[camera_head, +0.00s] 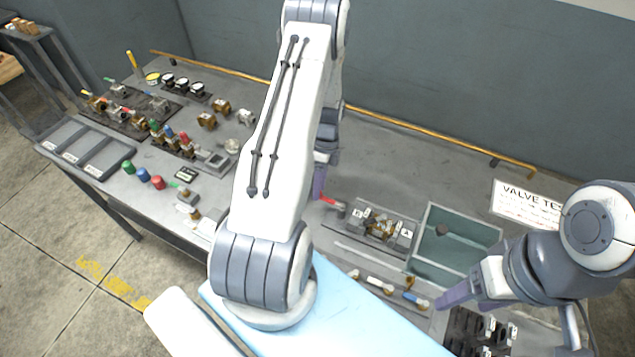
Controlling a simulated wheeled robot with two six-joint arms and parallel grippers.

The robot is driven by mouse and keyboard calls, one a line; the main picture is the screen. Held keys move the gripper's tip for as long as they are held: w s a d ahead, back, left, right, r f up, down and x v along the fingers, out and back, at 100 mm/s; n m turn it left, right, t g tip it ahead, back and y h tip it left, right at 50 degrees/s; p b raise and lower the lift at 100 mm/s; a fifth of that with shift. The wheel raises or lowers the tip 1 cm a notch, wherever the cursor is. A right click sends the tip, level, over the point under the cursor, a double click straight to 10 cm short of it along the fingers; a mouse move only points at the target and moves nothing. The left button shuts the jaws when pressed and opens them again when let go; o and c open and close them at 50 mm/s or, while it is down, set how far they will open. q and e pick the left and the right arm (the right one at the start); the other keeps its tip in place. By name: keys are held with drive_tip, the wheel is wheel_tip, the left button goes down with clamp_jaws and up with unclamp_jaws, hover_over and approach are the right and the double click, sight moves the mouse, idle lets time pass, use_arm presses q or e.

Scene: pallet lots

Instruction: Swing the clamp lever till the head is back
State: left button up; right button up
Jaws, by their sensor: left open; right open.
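A small clamp lever with a red handle (328,200) shows just right of my big white arm link, near the middle of the bench. Beside it on the right is a dark fixture (382,230) with brass parts and lettered tags. My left gripper (319,183) points down just above the red handle; its purple fingers are partly hidden behind my arm, and I cannot tell whether they touch the handle. The clamp head is too small to make out clearly.
A green-lined tray (463,222) lies right of the fixture, holding a dark knob. Several colour-handled valves (380,287) lie in front. More valves, gauges and caps crowd the left bench. A yellow pipe (430,135) runs along the back edge.

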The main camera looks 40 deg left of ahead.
use_arm(q)
drive_tip(key=shift+s+f, duration=0.1)
drive_tip(key=shift+f, duration=0.05)
clamp_jaws()
idle(1.4)
drive_tip(key=shift+a, duration=0.2)
drive_tip(key=shift+d, duration=0.1)
